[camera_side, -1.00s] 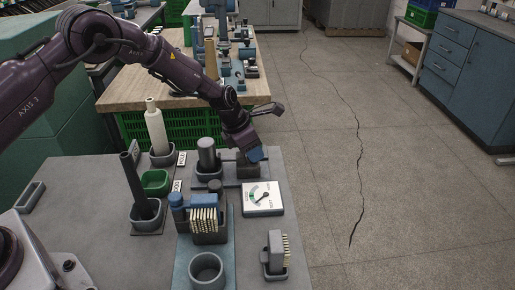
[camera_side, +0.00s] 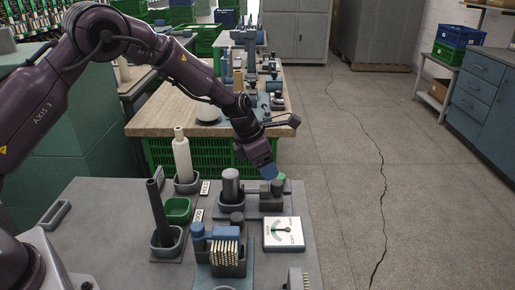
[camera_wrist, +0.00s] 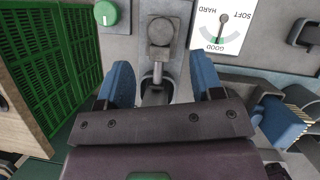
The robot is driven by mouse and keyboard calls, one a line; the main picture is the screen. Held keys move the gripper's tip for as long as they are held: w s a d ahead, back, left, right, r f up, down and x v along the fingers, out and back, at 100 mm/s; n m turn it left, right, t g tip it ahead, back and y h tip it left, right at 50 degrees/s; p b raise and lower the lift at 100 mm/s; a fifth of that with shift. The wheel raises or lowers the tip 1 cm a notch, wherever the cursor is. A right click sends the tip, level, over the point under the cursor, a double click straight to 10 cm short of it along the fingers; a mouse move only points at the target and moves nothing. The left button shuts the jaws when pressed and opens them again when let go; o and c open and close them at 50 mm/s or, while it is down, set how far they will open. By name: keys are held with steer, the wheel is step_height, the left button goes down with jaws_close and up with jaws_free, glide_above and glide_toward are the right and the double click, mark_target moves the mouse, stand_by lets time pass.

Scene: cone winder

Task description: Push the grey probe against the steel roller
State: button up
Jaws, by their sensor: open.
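The steel roller (camera_side: 231,186) is a grey cylinder standing upright in a dark cup in the side view. The grey probe (camera_side: 268,194) sits on a base to its right. In the wrist view the probe (camera_wrist: 160,32) shows a round knob and a thin rod running down between my fingers. My gripper (camera_side: 267,172) is open above the probe, its two blue fingers (camera_wrist: 163,88) apart on either side of the rod's line. Whether the probe touches the roller cannot be told.
A gauge (camera_side: 283,234) marked soft, good and hard stands nearby; its needle points near good in the wrist view. A green knob (camera_wrist: 106,13) is beside the probe. A cream cone (camera_side: 182,158), a dark tube (camera_side: 158,213) and a green tray (camera_side: 177,210) stand left.

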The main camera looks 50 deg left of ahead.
steer(key=v, duration=0.6)
steer(key=shift+s, duration=0.1)
steer(key=s+r+m, duration=0.5)
steer(key=s+m, duration=0.5)
steer(key=s+a+r+m+t+y, duration=0.1)
steer(key=s+r+m, duration=0.5)
steer(key=s+m, duration=0.4)
steer(key=s+a+r+m+y, duration=0.1)
steer(key=s+r+m, duration=0.4)
steer(key=s+m, duration=0.5)
steer(key=shift+s+r+t, duration=0.15)
steer(key=shift+s+t, duration=0.25)
steer(key=shift+s, duration=0.6)
